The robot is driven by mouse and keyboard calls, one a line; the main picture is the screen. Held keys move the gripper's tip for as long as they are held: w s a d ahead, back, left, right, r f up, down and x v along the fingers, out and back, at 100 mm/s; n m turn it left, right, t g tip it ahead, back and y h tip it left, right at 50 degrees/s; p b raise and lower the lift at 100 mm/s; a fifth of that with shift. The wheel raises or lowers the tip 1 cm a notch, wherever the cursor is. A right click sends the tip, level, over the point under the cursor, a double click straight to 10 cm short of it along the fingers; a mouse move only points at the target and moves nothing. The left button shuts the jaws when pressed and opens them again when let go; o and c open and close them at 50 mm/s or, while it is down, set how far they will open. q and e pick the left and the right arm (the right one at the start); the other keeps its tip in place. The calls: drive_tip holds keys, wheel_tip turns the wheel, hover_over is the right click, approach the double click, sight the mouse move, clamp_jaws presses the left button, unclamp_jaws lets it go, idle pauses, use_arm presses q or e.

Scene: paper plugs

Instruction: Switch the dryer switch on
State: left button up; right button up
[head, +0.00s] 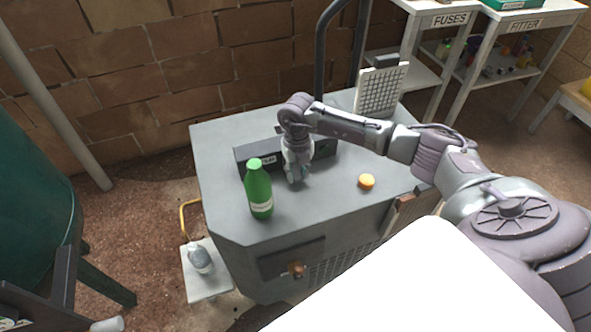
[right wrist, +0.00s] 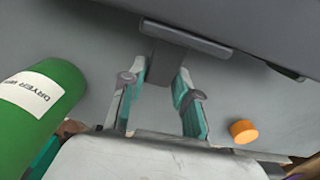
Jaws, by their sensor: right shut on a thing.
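A long dark box (head: 246,154) with a small, hardly legible label lies on the grey cabinet top. My right gripper (head: 297,176) reaches down at the front of this box and hides part of it. In the right wrist view, the teal fingers of my right gripper (right wrist: 160,100) are closed around a grey switch handle (right wrist: 168,62) with a wide crossbar (right wrist: 185,38). Whether the switch is on or off cannot be told. My left gripper is not in view.
A green bottle (head: 258,190), its label starting "DRYER" in the right wrist view (right wrist: 40,105), stands left of my right gripper. An orange-topped cap (head: 366,181) lies to the right. A grid panel (head: 381,90) stands behind. The cabinet's front top (head: 300,215) is clear.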

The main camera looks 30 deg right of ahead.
drive_tip(key=shift+w+r+p, duration=0.2)
drive_tip(key=shift+r+p, duration=0.55)
drive_tip(key=shift+r, duration=0.6)
drive_tip(key=shift+r+p, duration=0.6)
drive_tip(key=shift+r, duration=0.4)
drive_tip(key=shift+r+p, duration=0.15)
drive_tip(key=shift+p, duration=0.25)
drive_tip(key=o, duration=0.8)
drive_tip(key=shift+s, duration=0.15)
